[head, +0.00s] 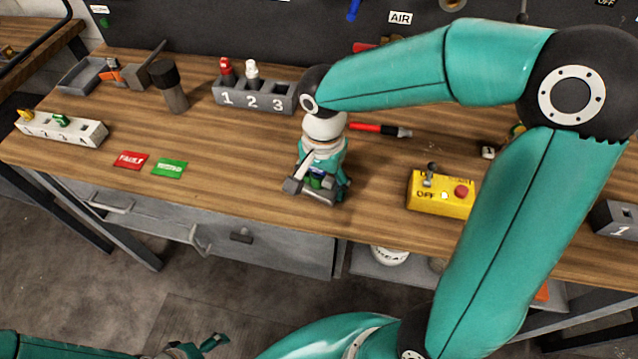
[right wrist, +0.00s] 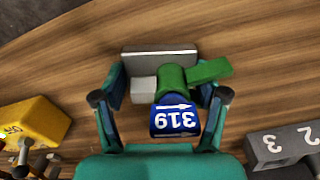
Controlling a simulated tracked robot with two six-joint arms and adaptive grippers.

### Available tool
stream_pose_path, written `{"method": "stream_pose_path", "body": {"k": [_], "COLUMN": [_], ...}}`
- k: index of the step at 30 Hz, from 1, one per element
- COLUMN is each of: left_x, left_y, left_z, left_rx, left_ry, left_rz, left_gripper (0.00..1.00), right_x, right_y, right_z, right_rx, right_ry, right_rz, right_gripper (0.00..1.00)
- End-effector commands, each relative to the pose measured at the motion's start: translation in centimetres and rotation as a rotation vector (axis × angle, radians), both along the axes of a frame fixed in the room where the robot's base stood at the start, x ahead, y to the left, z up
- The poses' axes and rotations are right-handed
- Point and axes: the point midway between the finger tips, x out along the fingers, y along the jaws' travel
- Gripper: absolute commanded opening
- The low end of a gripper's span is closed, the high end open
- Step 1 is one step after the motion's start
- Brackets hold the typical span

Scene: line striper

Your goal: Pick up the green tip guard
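A green piece (right wrist: 172,78) with a flat green side tab lies between the fingers of my right gripper (right wrist: 163,100). In the head view the green and blue piece (head: 318,180) is partly hidden under my right gripper (head: 318,188), low over the worktop. The right fingers stand apart on either side; I see no clear grip. Another small green piece (head: 61,120) sits in the numbered white block (head: 82,133) at left.
A grey block numbered 1 2 3 (head: 253,97) stands behind, holding red and white pieces. A yellow switch box (head: 441,194) stands to the right. A red and black pen-like tool (head: 380,129) lies behind. Red (head: 131,160) and green (head: 169,168) tags lie at left.

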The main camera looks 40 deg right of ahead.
Motion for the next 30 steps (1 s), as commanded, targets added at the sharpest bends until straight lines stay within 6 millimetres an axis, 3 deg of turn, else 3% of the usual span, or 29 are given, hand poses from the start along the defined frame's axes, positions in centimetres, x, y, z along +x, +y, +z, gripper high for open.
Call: {"method": "stream_pose_path", "body": {"k": [1, 6, 7, 20, 26, 30], "left_x": [0.0, 0.0, 0.0, 0.0, 0.0, 0.0], "left_y": [0.0, 0.0, 0.0, 0.0, 0.0, 0.0], "left_z": [0.0, 0.0, 0.0, 0.1, 0.2, 0.4], "left_rx": [0.0, 0.0, 0.0, 0.0, 0.0, 0.0], "left_ry": [0.0, 0.0, 0.0, 0.0, 0.0, 0.0], "left_rz": [0.0, 0.0, 0.0, 0.0, 0.0, 0.0], "left_gripper": [0.95, 0.95, 0.95, 0.95, 0.95, 0.95], "right_x": [0.0, 0.0, 0.0, 0.1, 0.1, 0.2], "right_y": [0.0, 0.0, 0.0, 0.0, 0.0, 0.1], "right_z": [0.0, 0.0, 0.1, 0.9, 3.3, 6.3], "right_rx": [0.0, 0.0, 0.0, -0.001, 0.0, 0.001], "right_ry": [0.0, 0.001, -0.001, -0.004, -0.007, -0.009], "right_rz": [0.0, 0.0, 0.0, 0.0, 0.0, 0.001], "right_gripper": [0.48, 0.2, 0.18, 0.18, 0.18, 0.18]}}
